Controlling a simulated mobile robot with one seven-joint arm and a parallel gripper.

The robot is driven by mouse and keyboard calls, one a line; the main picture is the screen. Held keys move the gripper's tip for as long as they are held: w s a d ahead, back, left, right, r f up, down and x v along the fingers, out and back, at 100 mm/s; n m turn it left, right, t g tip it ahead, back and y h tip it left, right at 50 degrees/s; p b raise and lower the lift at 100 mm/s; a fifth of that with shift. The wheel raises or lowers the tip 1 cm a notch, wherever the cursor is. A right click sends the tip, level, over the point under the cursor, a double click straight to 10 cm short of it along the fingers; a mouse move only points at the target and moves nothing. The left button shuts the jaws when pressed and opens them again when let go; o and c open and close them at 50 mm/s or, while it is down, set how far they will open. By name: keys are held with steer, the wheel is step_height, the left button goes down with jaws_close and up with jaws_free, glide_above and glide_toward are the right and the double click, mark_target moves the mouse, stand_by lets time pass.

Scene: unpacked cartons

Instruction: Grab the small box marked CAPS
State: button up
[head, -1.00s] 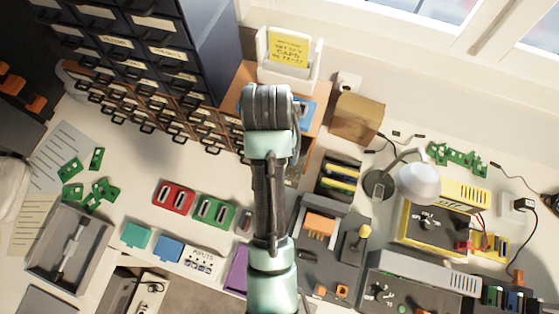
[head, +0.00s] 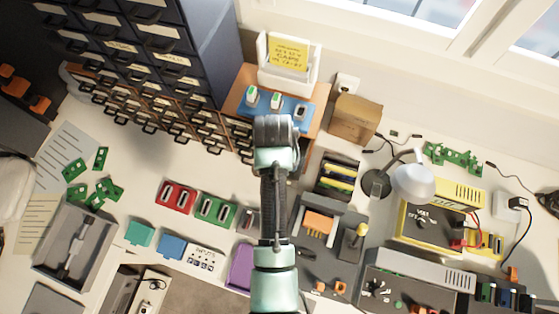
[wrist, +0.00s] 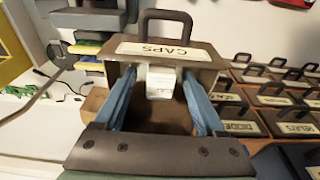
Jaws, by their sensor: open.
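In the wrist view, a drawer (wrist: 205,52) with a dark handle bears a label reading CAPS, seen upside down. It is pulled out, and its brown inside shows. A small white box (wrist: 160,84) is in it behind the labelled front; any writing on the box is too small to read. My gripper (wrist: 158,78) is open, its two blue fingers reaching into the drawer on either side of the white box. I see gaps between box and fingers. In the head view my arm hides the gripper and the drawer.
Other labelled drawers (wrist: 238,113) are close beside it in the wrist view. In the head view, a blue tray (head: 262,112) with several small items and a yellow note (head: 288,54) are behind my arm. A lamp (head: 412,180) and a cardboard box (head: 355,118) stand to the right.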

jaws_close()
steer(key=shift+r, duration=0.15)
